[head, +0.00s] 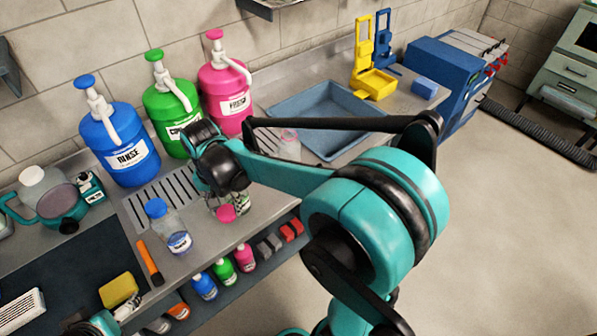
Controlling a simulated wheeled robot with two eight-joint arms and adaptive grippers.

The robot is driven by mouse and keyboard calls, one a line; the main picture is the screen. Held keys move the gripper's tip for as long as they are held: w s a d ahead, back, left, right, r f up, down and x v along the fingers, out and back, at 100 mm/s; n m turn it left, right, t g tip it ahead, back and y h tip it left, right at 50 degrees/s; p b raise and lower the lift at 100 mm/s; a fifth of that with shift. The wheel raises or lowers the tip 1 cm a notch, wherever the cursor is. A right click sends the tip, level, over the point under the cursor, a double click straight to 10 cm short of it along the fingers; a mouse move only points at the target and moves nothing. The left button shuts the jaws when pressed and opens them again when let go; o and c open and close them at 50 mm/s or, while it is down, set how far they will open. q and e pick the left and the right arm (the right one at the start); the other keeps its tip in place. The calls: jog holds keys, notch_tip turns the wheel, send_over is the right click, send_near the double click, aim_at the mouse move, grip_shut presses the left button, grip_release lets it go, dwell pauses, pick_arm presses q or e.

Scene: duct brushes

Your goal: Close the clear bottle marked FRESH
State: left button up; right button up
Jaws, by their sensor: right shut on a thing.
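My right gripper (228,190) reaches over the metal counter, pointing down, shut on what looks like a pink cap (226,213). Its own fingers partly hide the hold. A small clear bottle (243,202) with dark and green markings shows just behind the cap, mostly hidden. Another clear vessel with a pinkish rim (289,146) stands farther back behind my right arm. A clear bottle with a blue cap (165,226) and a blue label stands upright to the left. I cannot read FRESH on any bottle.
Large pump jugs, blue (125,155), green (170,122) and pink (236,104), line the wall. A blue-grey tray (320,112) lies behind my right arm. An orange marker (150,262) lies near the front edge. Small colored bottles (224,270) stand on a lower shelf.

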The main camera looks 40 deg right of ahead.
jog(key=d+f+n+b, duration=0.1)
jog(key=f+n, duration=0.1)
jog(key=f, duration=0.1)
jog(key=d+f+n+b, duration=0.1)
jog(key=f+n+b, duration=0.1)
jog(key=f+n, duration=0.1)
jog(key=d+f+n+b, duration=0.1)
jog(key=f+n, duration=0.1)
jog(key=f, duration=0.1)
jog(key=shift+w+d+f, duration=0.1)
jog(key=shift+w+f, duration=0.2)
jog(key=shift+f+n, duration=0.15)
jog(key=shift+n, duration=0.25)
